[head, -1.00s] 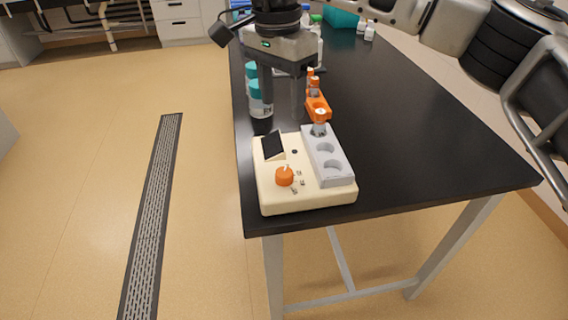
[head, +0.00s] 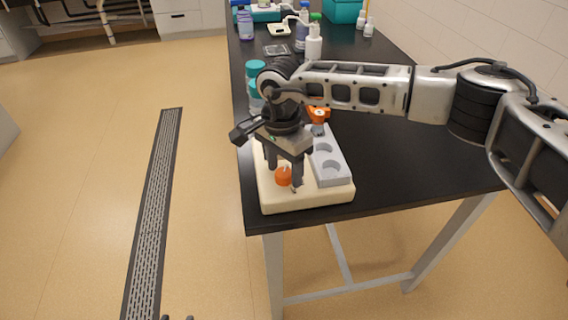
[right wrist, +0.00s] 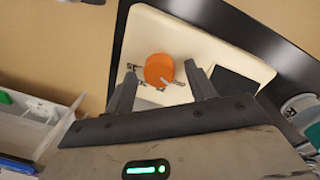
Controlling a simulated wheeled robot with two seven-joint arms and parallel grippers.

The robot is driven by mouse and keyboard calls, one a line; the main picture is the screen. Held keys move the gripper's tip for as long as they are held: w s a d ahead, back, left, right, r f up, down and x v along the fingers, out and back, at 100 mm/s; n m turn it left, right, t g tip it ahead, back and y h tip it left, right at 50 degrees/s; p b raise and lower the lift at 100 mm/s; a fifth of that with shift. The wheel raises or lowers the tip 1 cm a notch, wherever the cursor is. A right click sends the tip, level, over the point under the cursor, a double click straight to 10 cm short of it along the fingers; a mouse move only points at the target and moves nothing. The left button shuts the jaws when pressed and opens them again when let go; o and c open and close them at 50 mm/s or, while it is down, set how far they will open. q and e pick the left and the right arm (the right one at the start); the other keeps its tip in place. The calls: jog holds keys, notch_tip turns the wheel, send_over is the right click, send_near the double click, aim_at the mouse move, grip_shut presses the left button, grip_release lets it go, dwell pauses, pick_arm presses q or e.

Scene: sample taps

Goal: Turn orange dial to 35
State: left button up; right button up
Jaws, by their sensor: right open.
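The orange dial (head: 283,177) sits on the front part of a cream box (head: 300,201) at the table's near edge. It also shows in the right wrist view (right wrist: 157,68), with a light mark at its lower right side and small markings around it, too small to read. My right gripper (head: 285,174) is over the box, pointing down, with its fingers apart on either side of the dial. In the right wrist view the open fingers (right wrist: 160,74) flank the dial, with gaps visible. Two small dark tips at the bottom edge of the head view may be my left gripper (head: 178,318).
Teal-capped bottles (head: 255,70) stand behind my right gripper. The black table (head: 420,150) is clear to the right.

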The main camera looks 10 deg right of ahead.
jog(key=c, duration=1)
jog(key=shift+o, duration=0.2)
